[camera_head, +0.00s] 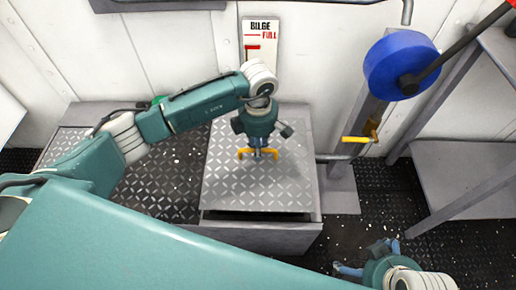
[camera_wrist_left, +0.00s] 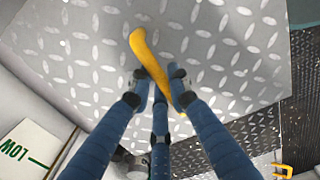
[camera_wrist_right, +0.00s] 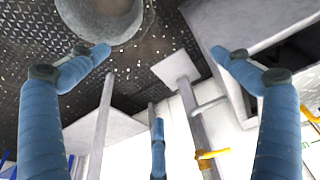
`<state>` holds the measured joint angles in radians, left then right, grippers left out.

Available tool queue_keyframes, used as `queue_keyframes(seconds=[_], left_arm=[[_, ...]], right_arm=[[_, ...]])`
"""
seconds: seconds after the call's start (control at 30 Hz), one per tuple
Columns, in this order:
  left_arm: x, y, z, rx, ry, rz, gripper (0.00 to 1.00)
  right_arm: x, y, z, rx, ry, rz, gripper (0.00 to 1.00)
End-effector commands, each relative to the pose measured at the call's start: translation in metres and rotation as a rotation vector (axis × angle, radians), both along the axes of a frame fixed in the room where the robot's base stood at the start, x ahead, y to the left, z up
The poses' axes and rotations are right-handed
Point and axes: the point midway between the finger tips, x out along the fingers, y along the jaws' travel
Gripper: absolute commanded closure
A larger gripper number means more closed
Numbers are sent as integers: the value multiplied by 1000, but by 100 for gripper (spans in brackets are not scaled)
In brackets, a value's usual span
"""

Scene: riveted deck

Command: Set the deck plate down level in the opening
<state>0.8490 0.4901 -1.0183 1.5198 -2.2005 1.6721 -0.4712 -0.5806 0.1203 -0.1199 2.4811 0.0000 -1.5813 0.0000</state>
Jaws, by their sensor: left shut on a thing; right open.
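The deck plate (camera_head: 228,185) is a grey diamond-pattern sheet with a yellow handle (camera_head: 243,153) in its middle. It lies over a grey box-like frame (camera_head: 270,238), with a dark gap showing below its near edge. The left wrist view shows the plate (camera_wrist_left: 85,60) and handle (camera_wrist_left: 143,48) close up. My left gripper (camera_head: 260,152) comes down from above and is shut on the handle. The opening is mostly hidden under the plate. My right gripper (camera_head: 366,260) is open and empty, low over the dark deck to the right of the frame.
A gauge marked BILGE FULL (camera_head: 262,36) is on the back wall. A blue reel (camera_head: 398,66) and a yellow lever (camera_head: 356,139) stand at right, beside a grey shelf (camera_head: 465,178). Dark, speckled deck (camera_head: 350,232) lies open right of the frame.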

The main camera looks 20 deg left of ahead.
Motion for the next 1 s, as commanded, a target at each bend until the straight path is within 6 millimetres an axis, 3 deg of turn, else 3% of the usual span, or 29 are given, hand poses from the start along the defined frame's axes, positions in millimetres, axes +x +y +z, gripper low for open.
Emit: queue_keyframes(seconds=[0.57, 1.0], left_arm=[[1, 0, -31, -2, -2, -1, 100], [1, -1, -36, -2, -3, -1, 100]], right_arm=[[35, 10, -14, 26, -132, 11, 0], [71, 21, 3, 57, -276, 22, 0]])
